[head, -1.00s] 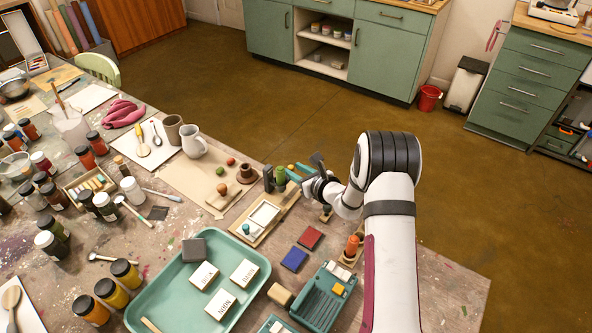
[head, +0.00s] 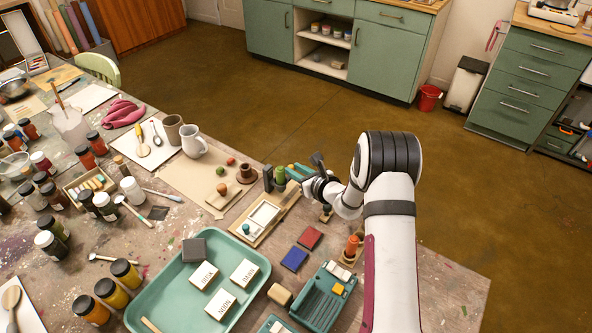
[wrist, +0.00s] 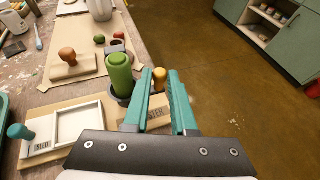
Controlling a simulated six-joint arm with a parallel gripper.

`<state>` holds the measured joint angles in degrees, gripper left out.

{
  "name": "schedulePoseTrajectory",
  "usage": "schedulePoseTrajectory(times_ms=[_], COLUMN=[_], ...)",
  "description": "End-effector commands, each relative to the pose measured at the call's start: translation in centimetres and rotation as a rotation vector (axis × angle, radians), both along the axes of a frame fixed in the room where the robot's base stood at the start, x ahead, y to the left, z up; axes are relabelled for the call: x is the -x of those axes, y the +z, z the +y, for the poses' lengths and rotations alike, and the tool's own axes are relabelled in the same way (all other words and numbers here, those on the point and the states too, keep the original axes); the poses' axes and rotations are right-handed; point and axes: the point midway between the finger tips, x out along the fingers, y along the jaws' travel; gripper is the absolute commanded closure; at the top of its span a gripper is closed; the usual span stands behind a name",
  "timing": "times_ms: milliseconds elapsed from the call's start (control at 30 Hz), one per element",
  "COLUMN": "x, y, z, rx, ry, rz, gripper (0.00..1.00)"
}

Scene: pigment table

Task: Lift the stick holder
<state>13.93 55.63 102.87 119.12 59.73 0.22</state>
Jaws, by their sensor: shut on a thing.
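The stick holder (head: 268,181) is a dark grey piece at the right edge of the table. A round-topped green stick (wrist: 119,72) stands upright in its dark cup. A yellow-topped stick (wrist: 159,77) shows behind my gripper's fingers in the wrist view. My gripper (wrist: 158,100) has teal fingers on either side of a pale label ending in "STER", shut on the holder. The fingers hide part of the holder, so the exact contact is unclear. In the head view my gripper (head: 298,172) comes in from the right. I cannot tell whether the holder is clear of the table.
A wooden board with a white frame (head: 265,214) lies close on the near side. A brown stamp (wrist: 68,62) and a brown cup (head: 246,172) stand beyond. A teal tray (head: 180,315) holds white blocks. Open floor lies right of the table edge.

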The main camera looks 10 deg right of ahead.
Motion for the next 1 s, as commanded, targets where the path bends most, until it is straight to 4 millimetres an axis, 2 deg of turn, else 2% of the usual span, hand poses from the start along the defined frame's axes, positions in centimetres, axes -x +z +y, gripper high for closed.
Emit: schedulePoseTrajectory(times_ms=[833, 1000], x=[0.1, 0.1], y=[-0.2, 1.0], z=[0.1, 0.1], rx=[0.001, 0.003], ry=[0.003, 0.003], rz=[0.005, 0.003], gripper=[1.00, 1.00])
